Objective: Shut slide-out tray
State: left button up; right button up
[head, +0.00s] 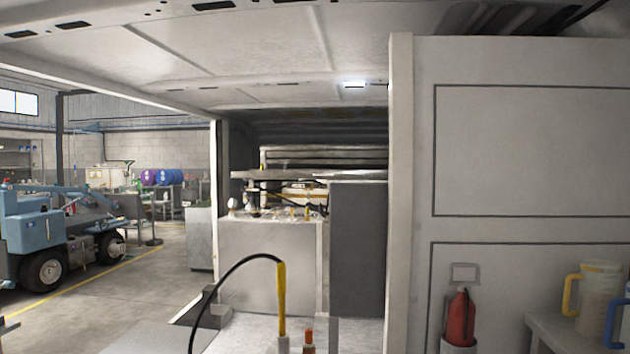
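No slide-out tray can be made out for certain. A flat grey shelf-like panel (275,174) lies level in the recess at the middle, above a light grey cabinet (268,262) with small gauges and fittings on its top. I cannot tell whether this panel is the tray, or how far out it stands. Neither of my grippers is in view.
A black hose (222,276) arches to a yellow-sleeved upright end (282,298) in front of the cabinet. Open floor (110,295) and a blue vehicle (35,235) lie left.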

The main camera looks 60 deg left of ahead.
aim_at(335, 175)
jog(key=u, duration=2.1)
jog(key=i+j+u, duration=0.7)
jog(key=i+u, duration=0.15)
jog(key=i+j+u, duration=0.15)
jog(key=i, duration=0.35)
jog(key=i+j+u, duration=0.15)
jog(key=i, duration=0.35)
jog(key=i+z, duration=0.35)
jog(key=i, duration=0.15)
jog(key=i+z, duration=0.3)
jog(key=i, duration=1.4)
jog(key=i+z, duration=0.2)
jog(key=i, duration=0.35)
jog(key=i+j+z, duration=0.1)
jog(key=i+z, duration=0.15)
jog(key=i, duration=0.25)
